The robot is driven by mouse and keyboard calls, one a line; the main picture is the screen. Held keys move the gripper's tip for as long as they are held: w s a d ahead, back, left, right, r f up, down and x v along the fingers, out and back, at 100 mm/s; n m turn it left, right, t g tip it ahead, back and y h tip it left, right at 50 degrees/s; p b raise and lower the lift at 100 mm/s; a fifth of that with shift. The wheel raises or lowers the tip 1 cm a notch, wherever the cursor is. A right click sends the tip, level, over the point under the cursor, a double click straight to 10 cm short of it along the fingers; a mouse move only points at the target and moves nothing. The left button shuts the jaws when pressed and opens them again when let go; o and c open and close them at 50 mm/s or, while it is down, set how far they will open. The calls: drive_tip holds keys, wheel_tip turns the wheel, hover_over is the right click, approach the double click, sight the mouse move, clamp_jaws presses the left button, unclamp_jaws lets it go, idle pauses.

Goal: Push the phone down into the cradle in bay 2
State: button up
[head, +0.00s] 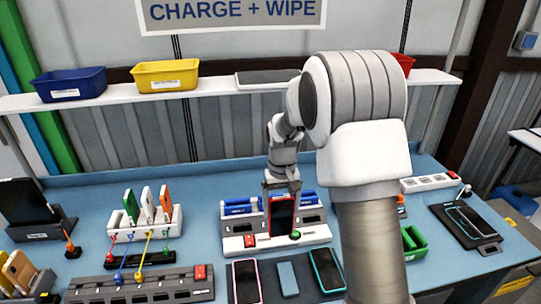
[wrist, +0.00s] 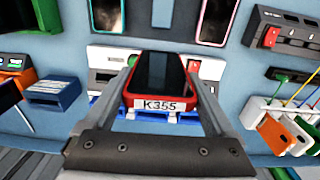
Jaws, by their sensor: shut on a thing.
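The red-cased phone (head: 282,217) is upright above the white cradle station (head: 318,236), between its red switch and green button. My gripper (head: 282,186) comes down from above and is shut on the phone. In the wrist view the phone (wrist: 163,75) lies between the two fingers of my gripper (wrist: 164,82), its end with the label K355 towards me. The cradle station also shows in the wrist view (wrist: 102,57), behind the phone. The phone hides the slot below it, so I cannot tell how deep it sits or read the bay's number.
In the head view, phones (head: 246,282) lie in front of the station. A dark switch strip (head: 140,286) and a white rack of coloured items (head: 146,219) stand left. A green holder (head: 413,241) and a dark phone pad (head: 466,225) are right. A shelf with bins runs behind.

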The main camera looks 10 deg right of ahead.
drive_tip(key=shift+w+r+p, duration=1.05)
drive_tip(key=shift+w+p, duration=0.2)
drive_tip(key=shift+w, duration=3)
drive_tip(key=shift+w+r+p, duration=1.05)
drive_tip(key=shift+w+p, duration=0.2)
drive_tip(key=shift+w, duration=3)
wheel_tip(320, 180, down, 8)
drive_tip(key=b, duration=0.5)
drive_tip(key=shift+d+f, duration=0.15)
drive_tip(key=shift+d, duration=0.05)
drive_tip(key=shift+s+f+b, duration=0.1)
drive_tip(key=shift+f+b, duration=0.3)
drive_tip(key=shift+f, duration=0.2)
drive_tip(key=o, duration=1.1)
drive_tip(key=shift+r, duration=0.15)
